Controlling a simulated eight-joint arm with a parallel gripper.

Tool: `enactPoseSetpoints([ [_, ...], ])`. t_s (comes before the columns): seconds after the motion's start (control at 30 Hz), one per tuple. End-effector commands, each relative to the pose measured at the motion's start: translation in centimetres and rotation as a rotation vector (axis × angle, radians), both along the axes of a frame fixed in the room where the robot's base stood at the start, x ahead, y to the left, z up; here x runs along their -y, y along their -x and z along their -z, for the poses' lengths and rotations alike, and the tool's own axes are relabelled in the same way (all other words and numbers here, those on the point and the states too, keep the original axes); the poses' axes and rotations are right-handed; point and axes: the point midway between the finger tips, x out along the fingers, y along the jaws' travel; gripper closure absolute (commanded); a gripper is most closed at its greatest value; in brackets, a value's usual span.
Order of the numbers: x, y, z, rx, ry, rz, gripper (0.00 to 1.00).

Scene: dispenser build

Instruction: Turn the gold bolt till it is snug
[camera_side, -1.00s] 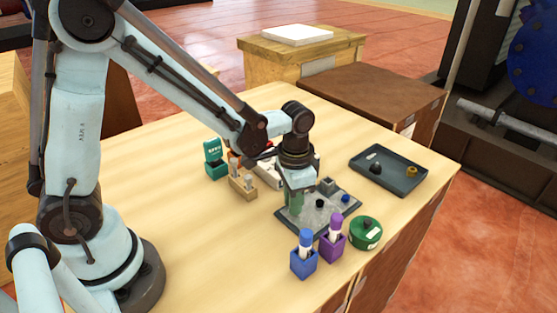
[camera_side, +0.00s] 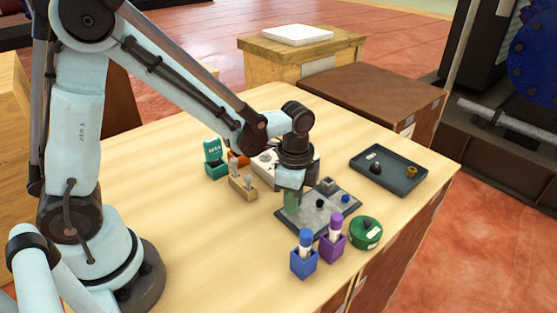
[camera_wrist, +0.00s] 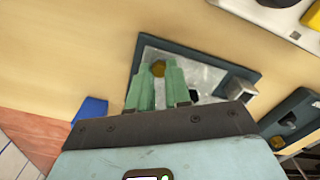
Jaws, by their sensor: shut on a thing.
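The gold bolt (camera_wrist: 158,69) shows in the wrist view between the tips of my gripper's green fingers, at the end of the grey metal plate. My gripper (camera_wrist: 159,75) is shut on it, pointing down at the plate. In the side view my gripper (camera_side: 291,209) is low over the left part of the plate (camera_side: 334,213), and the bolt is hidden there by the fingers. How deep the bolt sits cannot be told.
The plate also bears a black piece (camera_side: 319,203), a blue piece (camera_side: 346,198) and a grey block (camera_side: 327,184). Blue (camera_side: 304,262) and purple (camera_side: 332,247) holders and a green round container (camera_side: 366,233) stand in front. A dark tray (camera_side: 397,184) lies right. The left foreground table is clear.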

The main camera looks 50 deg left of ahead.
Motion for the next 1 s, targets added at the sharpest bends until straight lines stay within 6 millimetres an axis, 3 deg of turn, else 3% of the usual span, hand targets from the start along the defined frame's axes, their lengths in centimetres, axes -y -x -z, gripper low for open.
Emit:
enactPoseSetpoints([
  [0.53,-0.01,0.02,0.04,0.0,0.0,0.023,1.0],
  [0.57,-0.01,0.02,0.04,0.0,0.0,0.023,0.77],
  [0.7,-0.02,0.01,0.03,0.0,0.0,0.023,0.56],
  [1.0,-0.01,0.0,-0.07,0.0,0.0,0.022,0.56],
])
